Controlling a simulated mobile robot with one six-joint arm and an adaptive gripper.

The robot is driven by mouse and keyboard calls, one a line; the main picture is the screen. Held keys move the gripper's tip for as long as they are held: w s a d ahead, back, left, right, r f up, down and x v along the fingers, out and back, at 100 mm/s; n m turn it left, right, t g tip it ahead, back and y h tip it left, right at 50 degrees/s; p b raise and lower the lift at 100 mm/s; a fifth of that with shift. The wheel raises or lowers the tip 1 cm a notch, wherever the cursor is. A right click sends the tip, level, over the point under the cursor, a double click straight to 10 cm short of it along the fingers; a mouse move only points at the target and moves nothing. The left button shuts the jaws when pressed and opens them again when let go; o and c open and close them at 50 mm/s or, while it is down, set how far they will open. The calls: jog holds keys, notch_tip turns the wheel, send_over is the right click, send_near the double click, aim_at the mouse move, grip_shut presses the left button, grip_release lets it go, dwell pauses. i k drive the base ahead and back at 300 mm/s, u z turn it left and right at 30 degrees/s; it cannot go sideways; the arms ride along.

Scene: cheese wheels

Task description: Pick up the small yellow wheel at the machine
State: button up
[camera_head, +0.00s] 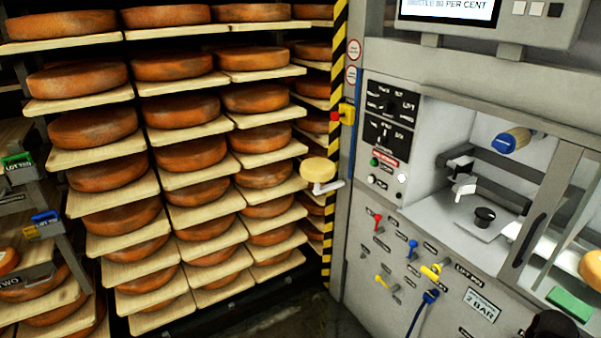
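A small pale yellow wheel (318,169) sits at the left edge of the grey machine (350,225), in front of the shelves. A small white bracket (329,187) shows just under it. Nothing is seen touching the wheel from above. A second yellow-orange rounded thing (593,268) is cut off by the right edge of the picture, at the machine's right side. I cannot make out my gripper in this view.
Racks of large orange-brown cheese wheels (190,155) on boards fill the left. A yellow-black striped post (332,130) stands beside the machine. Coloured valve handles (413,247) stick out of its front. A dark rounded shape (553,325) at the bottom right is unclear.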

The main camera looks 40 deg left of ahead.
aim_at(317, 170)
jog(key=u, duration=1.25)
jog(key=k, duration=0.95)
jog(key=i, duration=0.7)
